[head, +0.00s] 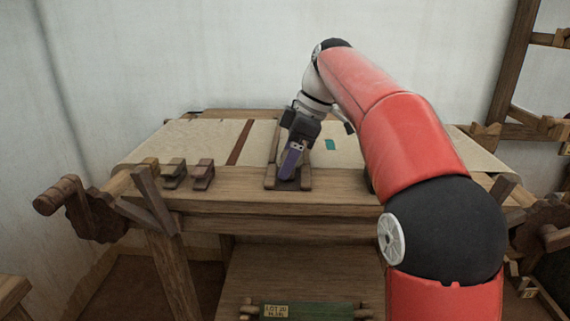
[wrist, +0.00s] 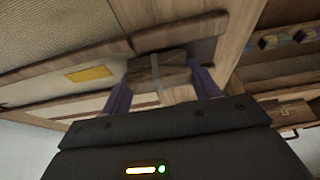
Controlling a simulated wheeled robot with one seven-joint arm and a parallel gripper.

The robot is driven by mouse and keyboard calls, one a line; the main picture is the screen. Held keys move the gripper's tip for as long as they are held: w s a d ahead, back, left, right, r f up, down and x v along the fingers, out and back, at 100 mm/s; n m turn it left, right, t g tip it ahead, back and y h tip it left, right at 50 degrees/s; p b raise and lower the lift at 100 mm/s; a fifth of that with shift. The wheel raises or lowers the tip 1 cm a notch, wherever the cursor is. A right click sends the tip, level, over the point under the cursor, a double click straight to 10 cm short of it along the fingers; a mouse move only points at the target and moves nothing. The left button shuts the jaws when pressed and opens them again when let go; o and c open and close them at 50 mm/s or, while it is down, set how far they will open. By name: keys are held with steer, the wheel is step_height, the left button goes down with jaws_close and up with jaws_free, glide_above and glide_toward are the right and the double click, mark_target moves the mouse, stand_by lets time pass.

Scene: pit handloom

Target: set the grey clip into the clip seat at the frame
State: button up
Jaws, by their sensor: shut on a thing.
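My gripper (head: 290,166) is over the wooden clip seat (head: 270,182) on the front beam of the loom, pointing down between the seat's two upright rails. In the wrist view, its two purple fingers (wrist: 160,88) are shut on a brown wooden-looking piece with a grey stripe, which I take as the grey clip (wrist: 155,68). In the head view the clip is mostly hidden by my finger. I cannot tell whether the clip touches the seat's floor.
Two other clips, one olive-dark (head: 174,173) and one maroon (head: 203,174), stand on the beam to the left. Pale cloth (head: 200,140) with a brown stripe and a green patch (head: 330,144) lies behind. A green roll (head: 305,311) with a label lies below.

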steer(key=o, duration=0.5)
steer(key=shift+f, duration=0.15)
steer(key=o, duration=0.5)
steer(key=shift+c, duration=0.2)
steer(key=p+v, duration=0.2)
steer(key=v, duration=1)
steer(key=shift+r, duration=0.25)
